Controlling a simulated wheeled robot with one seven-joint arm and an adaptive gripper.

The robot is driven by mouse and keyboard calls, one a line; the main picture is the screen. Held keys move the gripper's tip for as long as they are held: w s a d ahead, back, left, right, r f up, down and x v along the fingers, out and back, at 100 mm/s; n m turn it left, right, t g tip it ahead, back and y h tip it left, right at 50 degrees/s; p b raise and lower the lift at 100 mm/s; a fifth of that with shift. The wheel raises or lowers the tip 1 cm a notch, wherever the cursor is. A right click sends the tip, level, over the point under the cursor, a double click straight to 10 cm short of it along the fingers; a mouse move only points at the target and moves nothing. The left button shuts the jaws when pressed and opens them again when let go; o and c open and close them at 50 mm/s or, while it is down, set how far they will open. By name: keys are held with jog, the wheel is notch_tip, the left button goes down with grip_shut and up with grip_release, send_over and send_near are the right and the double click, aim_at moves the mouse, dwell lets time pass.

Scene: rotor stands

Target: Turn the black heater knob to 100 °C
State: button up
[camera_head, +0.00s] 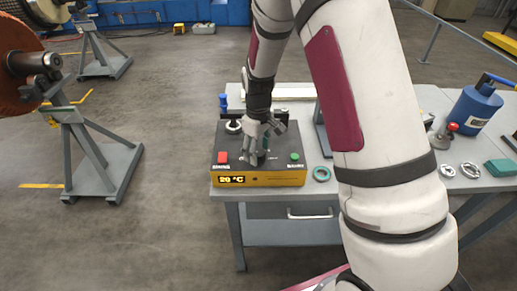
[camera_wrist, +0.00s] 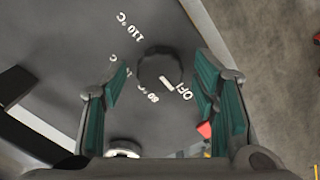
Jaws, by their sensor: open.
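The black heater knob (camera_wrist: 158,66) is round and sits on the dark top of the heater in the wrist view. Its white mark points toward the OFF label (camera_wrist: 184,93); labels 80 and 110 °C are also readable, one between them is partly hidden. The heater (camera_head: 285,179) has a yellow front, and its display (camera_head: 232,180) reads 20 °C. My gripper (camera_head: 258,152) is over the heater top, pointing down. In the wrist view its green-padded fingers are open on either side of the knob, apart from it. The head view hides the knob behind the gripper.
A red button (camera_head: 222,157) and a green button (camera_head: 295,156) flank the gripper on the heater. A green ring (camera_head: 321,174) lies on the grey table to its right. A blue jack (camera_head: 476,107) and metal parts stand farther right. A white round part (camera_head: 233,126) is at the heater's back left.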

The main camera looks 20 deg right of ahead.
jog(key=c, duration=1.2)
jog(key=shift+o, duration=0.2)
